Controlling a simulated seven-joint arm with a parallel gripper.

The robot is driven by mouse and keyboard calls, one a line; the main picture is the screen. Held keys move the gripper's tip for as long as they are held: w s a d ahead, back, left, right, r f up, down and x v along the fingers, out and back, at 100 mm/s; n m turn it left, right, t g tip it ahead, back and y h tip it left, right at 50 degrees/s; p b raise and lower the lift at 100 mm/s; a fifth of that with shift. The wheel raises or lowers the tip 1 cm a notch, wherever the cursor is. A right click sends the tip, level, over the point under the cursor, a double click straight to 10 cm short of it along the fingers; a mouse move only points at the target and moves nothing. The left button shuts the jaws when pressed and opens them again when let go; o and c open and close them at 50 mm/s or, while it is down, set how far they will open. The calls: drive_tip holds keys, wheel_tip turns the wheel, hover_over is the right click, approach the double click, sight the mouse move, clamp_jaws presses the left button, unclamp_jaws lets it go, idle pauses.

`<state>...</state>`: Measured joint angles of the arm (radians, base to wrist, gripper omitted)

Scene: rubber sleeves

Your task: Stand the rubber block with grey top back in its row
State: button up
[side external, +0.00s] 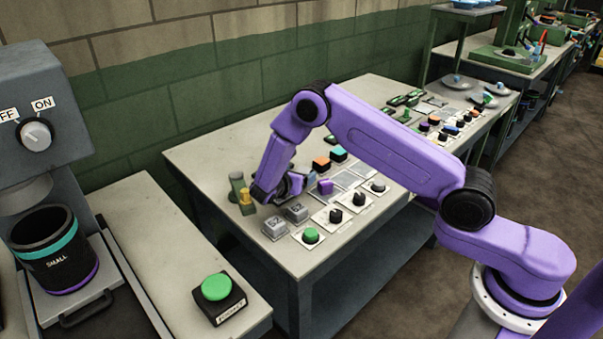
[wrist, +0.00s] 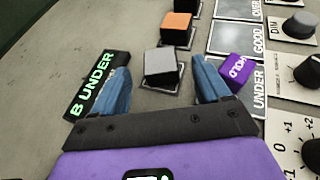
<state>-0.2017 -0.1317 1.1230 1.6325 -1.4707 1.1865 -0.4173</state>
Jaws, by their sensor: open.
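The rubber block with grey top (wrist: 161,63) shows in the wrist view, dark-sided, grey face up. It appears upright on a dark, light-edged square, in line with an orange-topped block (wrist: 176,24). My gripper (wrist: 161,76) is open, its two blue fingers apart on either side of the grey-topped block in the picture. I see gaps on both sides, and cannot tell how far the fingertips are above the table. In the side external view my gripper (side external: 283,188) is low over the table and hides most of the grey-topped block.
A purple block (wrist: 237,69) with white lettering lies close beside the right finger. A black piece lettered "B UNDER" (wrist: 97,84) is beside the left finger. A teal-topped block (side external: 338,153) stands behind the orange one. Several knobs on white plates (side external: 334,215) are at the right.

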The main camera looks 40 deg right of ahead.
drive_tip(key=shift+v, duration=1.7)
drive_tip(key=shift+s+a+r, duration=0.2)
drive_tip(key=shift+r, duration=0.3)
drive_tip(key=s+a+r+m+g+y, duration=0.1)
drive_tip(key=s+a+r+m+y, duration=0.15)
drive_tip(key=s+r, duration=0.35)
drive_tip(key=s+a+r+m+g+y, duration=0.1)
drive_tip(key=s+r+m+y, duration=0.25)
drive_tip(key=s, duration=0.45)
drive_tip(key=s+r+m+g+y, duration=0.1)
drive_tip(key=s+r+m+y, duration=0.1)
drive_tip(key=s, duration=1.1)
drive_tip(key=s+r+m+g+y, duration=0.2)
drive_tip(key=s+y, duration=0.3)
drive_tip(key=s, duration=0.8)
drive_tip(key=shift+d+r, duration=0.2)
drive_tip(key=shift+r, duration=0.2)
